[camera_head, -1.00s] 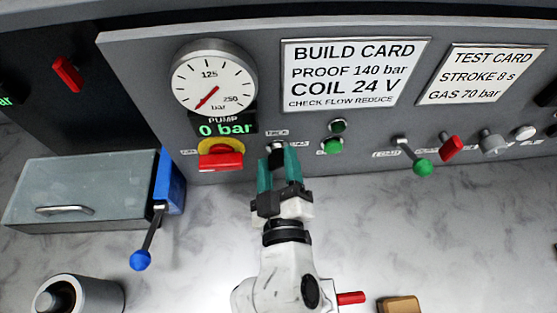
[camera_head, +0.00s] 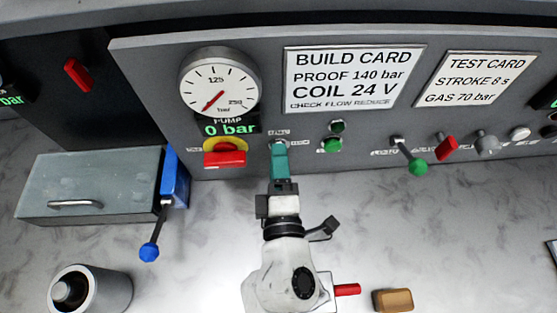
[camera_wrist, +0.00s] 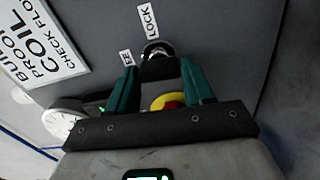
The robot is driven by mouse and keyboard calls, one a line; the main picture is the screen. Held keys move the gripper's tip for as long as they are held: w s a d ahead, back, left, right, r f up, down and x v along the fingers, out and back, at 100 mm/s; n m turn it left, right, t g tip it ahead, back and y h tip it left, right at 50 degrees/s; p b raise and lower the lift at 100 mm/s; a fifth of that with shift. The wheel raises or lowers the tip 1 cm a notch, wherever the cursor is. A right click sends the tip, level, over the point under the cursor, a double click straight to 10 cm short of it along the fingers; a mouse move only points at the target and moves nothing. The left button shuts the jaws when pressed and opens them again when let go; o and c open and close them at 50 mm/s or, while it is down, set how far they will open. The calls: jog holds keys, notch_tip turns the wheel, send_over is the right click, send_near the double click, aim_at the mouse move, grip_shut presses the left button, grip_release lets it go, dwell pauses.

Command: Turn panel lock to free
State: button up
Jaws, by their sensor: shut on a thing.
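The panel lock (camera_wrist: 156,48) is a round silver lock with a dark grip, set in the grey panel. In the wrist view a LOCK label (camera_wrist: 149,21) stands beside it, and a partly cut-off label ending in "EE" (camera_wrist: 126,58) lies to its left. My gripper (camera_wrist: 158,72) has its two teal fingers on either side of the dark grip and is shut on it. In the head view my gripper (camera_head: 279,150) reaches up to the lock edge-on and hides most of it. Which label the lock points at is not clear.
Left of the lock is a red and yellow pump switch (camera_head: 225,153) under a gauge (camera_head: 219,84). To the right are a green button (camera_head: 332,145) and a green-tipped lever (camera_head: 417,166). A blue-handled lever (camera_head: 150,251) juts out at left.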

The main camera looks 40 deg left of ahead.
jog(key=shift+s+n, duration=0.1)
jog(key=shift+n, duration=0.5)
jog(key=o, duration=1)
jog(key=shift+c, duration=0.2)
jog(key=b+v, duration=0.1)
jog(key=v, duration=0.9)
jog(key=shift+s+d, duration=0.15)
jog(key=shift+d, duration=0.1)
